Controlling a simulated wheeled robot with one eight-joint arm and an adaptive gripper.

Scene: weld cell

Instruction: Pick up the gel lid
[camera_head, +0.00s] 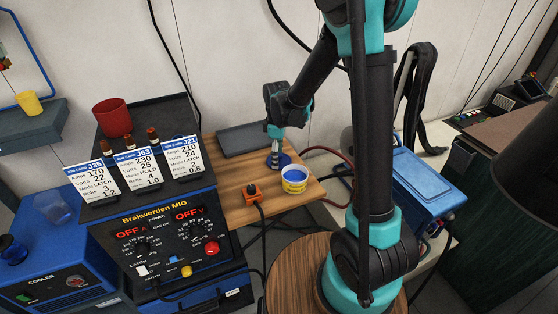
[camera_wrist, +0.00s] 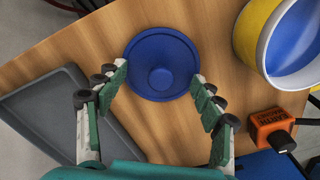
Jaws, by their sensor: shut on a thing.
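The gel lid (camera_wrist: 161,64) is a round blue disc with a raised knob in its middle. In the wrist view it lies between my two fingertips, which meet its rim on both sides. My gripper (camera_head: 275,152) points down over the wooden table and is shut on the lid; its blue edge (camera_head: 285,160) shows around the fingers in the head view. I cannot tell whether the lid is clear of the table. The open gel tub (camera_head: 294,186), yellow and white with blue inside, stands just right of the lid; it also shows in the wrist view (camera_wrist: 257,40).
A grey tray (camera_head: 243,139) lies on the table (camera_head: 229,205) behind and left of the lid. An orange switch box (camera_head: 253,193) with a cable sits near the front edge. The welder (camera_head: 165,230) stands left, with cards and a red cup (camera_head: 113,118). A blue case (camera_head: 410,180) is right.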

